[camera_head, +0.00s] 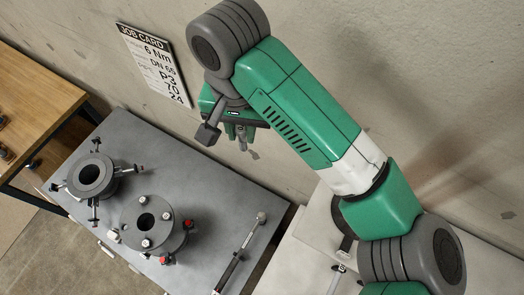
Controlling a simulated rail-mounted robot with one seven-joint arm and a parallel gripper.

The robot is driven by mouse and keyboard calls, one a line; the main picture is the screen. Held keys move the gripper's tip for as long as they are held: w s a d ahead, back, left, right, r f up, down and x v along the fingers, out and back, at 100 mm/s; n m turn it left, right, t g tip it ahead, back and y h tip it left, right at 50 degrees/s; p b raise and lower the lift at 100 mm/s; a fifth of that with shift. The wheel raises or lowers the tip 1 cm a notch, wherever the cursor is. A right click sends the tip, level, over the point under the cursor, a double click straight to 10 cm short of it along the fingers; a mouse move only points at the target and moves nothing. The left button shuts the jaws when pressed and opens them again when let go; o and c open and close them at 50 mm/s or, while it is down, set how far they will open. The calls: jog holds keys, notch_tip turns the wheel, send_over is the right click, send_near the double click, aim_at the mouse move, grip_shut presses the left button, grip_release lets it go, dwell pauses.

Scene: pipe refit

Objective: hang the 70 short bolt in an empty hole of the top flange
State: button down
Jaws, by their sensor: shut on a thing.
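My gripper (241,131) is raised near the wall, above the far part of the grey table, and points down. It is shut on a small grey thing (243,145), which seems to be the bolt; its size marking cannot be read. The grey flange (131,215) with a dark central bore stands on the table, lower left of my gripper and well apart from it. Several bolt heads show on its top face.
A second round pipe part (91,176) with clamps around it stands at the left. A torque wrench (240,250) lies on the right of the table (205,168). A job card (155,65) is on the wall. A wooden bench (30,90) is at far left.

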jog(key=w+a+m+b, duration=0.1)
jog(key=w+a+m, duration=0.3)
jog(key=a, duration=0.6)
jog(key=w+a+m+b, duration=0.2)
jog(key=w+a+m, duration=0.2)
jog(key=a, duration=0.6)
jog(key=s+a+f+m+b, duration=0.1)
jog(key=s+a+f+m, duration=0.25)
jog(key=a+f, duration=0.45)
jog(key=s+a+f+m+b, duration=0.15)
jog(key=s+a+f, duration=0.25)
jog(key=a+f, duration=0.4)
jog(key=s+a+f+m, duration=0.1)
jog(key=s+a+f, duration=0.1)
jog(key=s+f, duration=0.3)
jog(key=s+a+f+m, duration=0.2)
jog(key=s+f, duration=0.4)
jog(key=f, duration=0.2)
jog(key=shift+s+a+f, duration=0.3)
notch_tip(320, 180, down, 4)
jog(key=b, duration=0.4)
jog(key=shift+r, duration=0.1)
